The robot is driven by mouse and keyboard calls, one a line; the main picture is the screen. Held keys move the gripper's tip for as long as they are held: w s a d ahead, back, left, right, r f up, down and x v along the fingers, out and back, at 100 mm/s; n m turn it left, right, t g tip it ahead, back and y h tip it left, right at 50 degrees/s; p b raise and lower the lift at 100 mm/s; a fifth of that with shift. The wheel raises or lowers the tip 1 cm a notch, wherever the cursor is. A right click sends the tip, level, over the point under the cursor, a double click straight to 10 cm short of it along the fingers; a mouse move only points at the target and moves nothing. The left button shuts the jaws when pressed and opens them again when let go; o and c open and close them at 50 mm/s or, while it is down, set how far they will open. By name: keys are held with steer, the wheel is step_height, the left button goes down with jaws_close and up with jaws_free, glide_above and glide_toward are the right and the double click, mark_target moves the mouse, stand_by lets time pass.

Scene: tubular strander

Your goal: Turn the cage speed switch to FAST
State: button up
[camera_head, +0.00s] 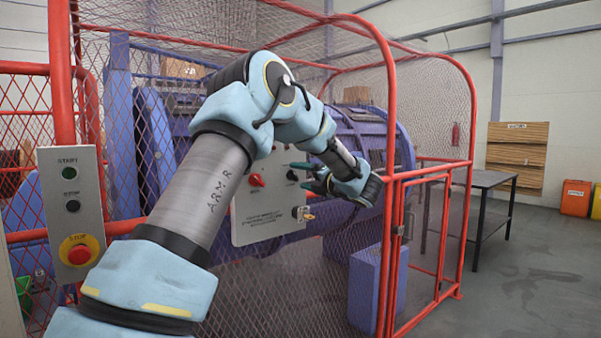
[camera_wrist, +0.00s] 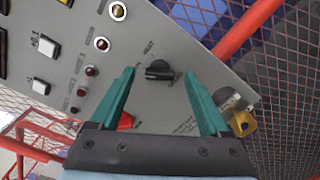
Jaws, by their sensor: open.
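A grey control panel (camera_head: 262,218) hangs on the red cage frame; it also fills much of the wrist view (camera_wrist: 150,100). A black rotary knob (camera_wrist: 159,70) sits on it, its handle lying roughly crosswise in the wrist view. A red rotary knob (camera_head: 256,180) is beside it, partly hidden by my left finger in the wrist view (camera_wrist: 125,121).
A yellow padlock (camera_wrist: 242,122) hangs at the panel edge near my right finger. Several indicator lamps and white buttons line the panel's other side. Red cage bars and mesh surround the blue machine (camera_head: 365,135). A grey stop box (camera_head: 75,215) stands at left.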

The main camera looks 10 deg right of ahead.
steer(key=shift+w+a, duration=0.25)
steer(key=shift+w, duration=0.25)
jaws_close()
stand_by(0.4)
